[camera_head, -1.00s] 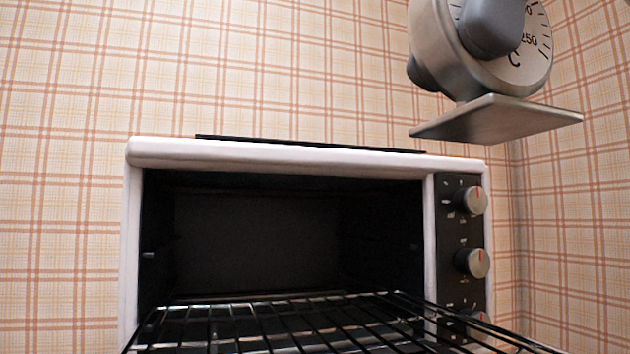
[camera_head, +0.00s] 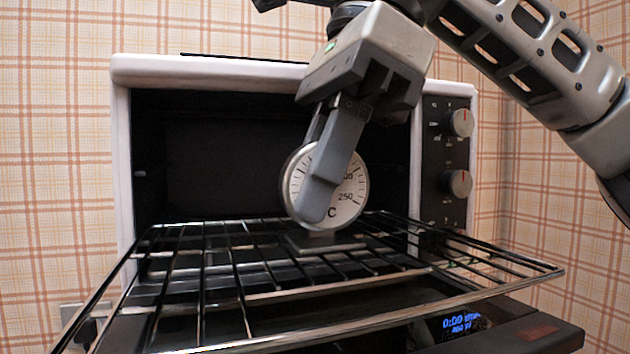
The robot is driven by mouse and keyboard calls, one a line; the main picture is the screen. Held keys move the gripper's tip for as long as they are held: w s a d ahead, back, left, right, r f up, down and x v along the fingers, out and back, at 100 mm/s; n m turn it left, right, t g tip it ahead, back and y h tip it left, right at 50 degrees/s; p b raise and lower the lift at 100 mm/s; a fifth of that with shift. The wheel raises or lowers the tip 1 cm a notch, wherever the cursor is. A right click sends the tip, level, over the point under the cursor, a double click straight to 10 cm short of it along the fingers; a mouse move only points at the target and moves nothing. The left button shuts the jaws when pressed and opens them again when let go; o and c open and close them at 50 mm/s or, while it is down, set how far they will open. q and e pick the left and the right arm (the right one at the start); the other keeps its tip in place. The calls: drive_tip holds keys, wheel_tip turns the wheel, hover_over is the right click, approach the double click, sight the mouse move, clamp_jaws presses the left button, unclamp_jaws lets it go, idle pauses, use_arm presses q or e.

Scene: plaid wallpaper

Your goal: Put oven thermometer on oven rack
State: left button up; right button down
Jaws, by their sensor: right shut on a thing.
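The oven thermometer (camera_head: 349,196) has a round white dial with a metal rim and a flat square base. My right gripper (camera_head: 318,205) is shut on it, with one finger across the front of the dial. The thermometer is upright at the oven's mouth, over the middle of the pulled-out oven rack (camera_head: 265,297). Its base is at the rack's wires; I cannot tell whether it touches them. The back finger and part of the dial are hidden. My left gripper is not in view.
The white toaster oven (camera_head: 120,160) is open, with a dark empty cavity. Its control knobs (camera_head: 460,122) are on the right. The rack around the thermometer is bare. A dark surface with a lit blue display (camera_head: 461,322) lies below the rack.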

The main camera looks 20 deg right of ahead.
sight(364, 173)
drive_tip(key=shift+s+f, duration=0.1)
drive_tip(key=shift+f, duration=0.2)
drive_tip(key=shift+f, duration=0.15)
drive_tip(key=c, duration=1.3)
unclamp_jaws()
drive_tip(key=v, duration=0.9)
drive_tip(key=shift+s+r, duration=0.1)
drive_tip(key=shift+r, duration=0.3)
drive_tip(key=shift+d+r, duration=0.15)
drive_tip(key=shift+r, duration=0.35)
drive_tip(key=shift+v, duration=0.75)
drive_tip(key=shift+d, duration=0.1)
